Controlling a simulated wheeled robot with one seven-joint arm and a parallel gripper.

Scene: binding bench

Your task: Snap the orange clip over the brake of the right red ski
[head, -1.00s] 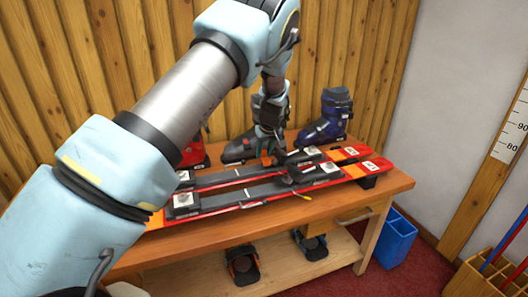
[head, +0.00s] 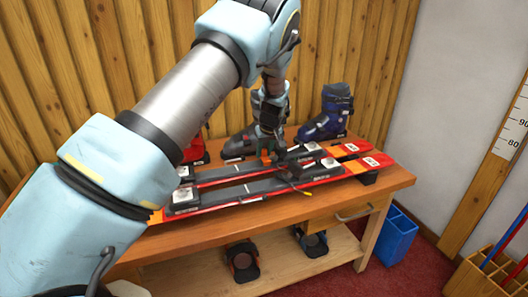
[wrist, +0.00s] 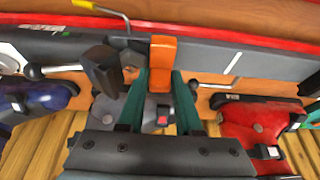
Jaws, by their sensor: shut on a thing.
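My gripper (wrist: 160,90) has teal fingers and is shut on the orange clip (wrist: 162,52), which stands up between the fingertips. In the head view my gripper (head: 267,156) is low at the far side of the skis, near their bindings. Two red skis lie side by side on the bench: a near ski (head: 375,160) and a far ski (head: 352,148). In the wrist view the clip overlaps the grey binding plate (wrist: 210,58) of a red-edged ski. I cannot tell whether the clip touches a brake.
A grey boot (head: 240,144), a blue boot (head: 330,118) and a red boot (head: 194,150) stand behind the skis, close to my gripper. The wooden bench (head: 290,206) has a shelf with loose bindings (head: 243,262). A blue bin (head: 398,236) stands right of it.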

